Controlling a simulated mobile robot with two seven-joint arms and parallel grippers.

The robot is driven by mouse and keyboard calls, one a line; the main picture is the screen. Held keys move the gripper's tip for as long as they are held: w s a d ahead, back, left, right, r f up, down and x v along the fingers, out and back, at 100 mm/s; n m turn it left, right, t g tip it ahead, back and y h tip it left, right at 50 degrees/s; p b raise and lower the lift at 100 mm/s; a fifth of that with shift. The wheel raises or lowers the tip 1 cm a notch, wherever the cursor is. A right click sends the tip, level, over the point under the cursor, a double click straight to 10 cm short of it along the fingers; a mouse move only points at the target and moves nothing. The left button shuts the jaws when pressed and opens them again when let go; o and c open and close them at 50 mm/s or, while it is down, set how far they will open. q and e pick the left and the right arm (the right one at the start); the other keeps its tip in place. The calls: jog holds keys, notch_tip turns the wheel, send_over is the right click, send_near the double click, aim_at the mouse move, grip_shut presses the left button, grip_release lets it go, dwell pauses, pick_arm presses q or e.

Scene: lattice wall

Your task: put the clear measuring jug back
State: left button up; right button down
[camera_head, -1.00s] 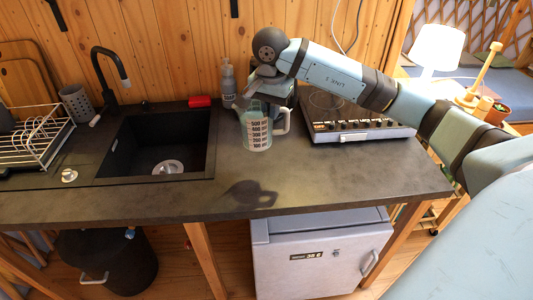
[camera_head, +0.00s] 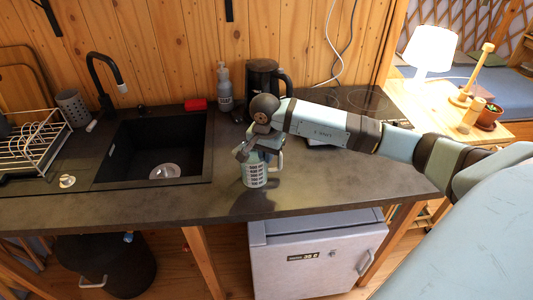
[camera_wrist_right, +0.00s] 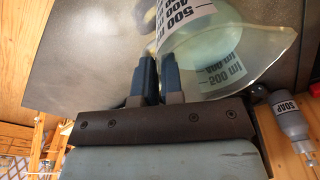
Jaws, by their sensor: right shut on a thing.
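The clear measuring jug (camera_head: 254,174), with dark printed volume marks and a handle on its right, is over the front middle of the counter, right of the sink. I cannot tell whether its base touches the counter. My right gripper (camera_head: 248,152) is shut on the jug near its rim. In the right wrist view, the jug (camera_wrist_right: 212,42) fills the upper right, and the gripper's fingers (camera_wrist_right: 158,75) grip its wall. The gripper and wrist hide part of the jug's top. My left gripper is not in view.
The black sink (camera_head: 152,150) lies left, with a dish rack (camera_head: 32,152) beyond it. A soap bottle (camera_head: 225,88) and a black kettle (camera_head: 262,82) stand behind the jug. A hob (camera_head: 365,103) is partly behind my arm. The counter (camera_head: 340,180) is bare at front right.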

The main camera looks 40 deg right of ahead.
jog(key=c, duration=1.3)
grip_release()
jog(key=shift+o, duration=0.2)
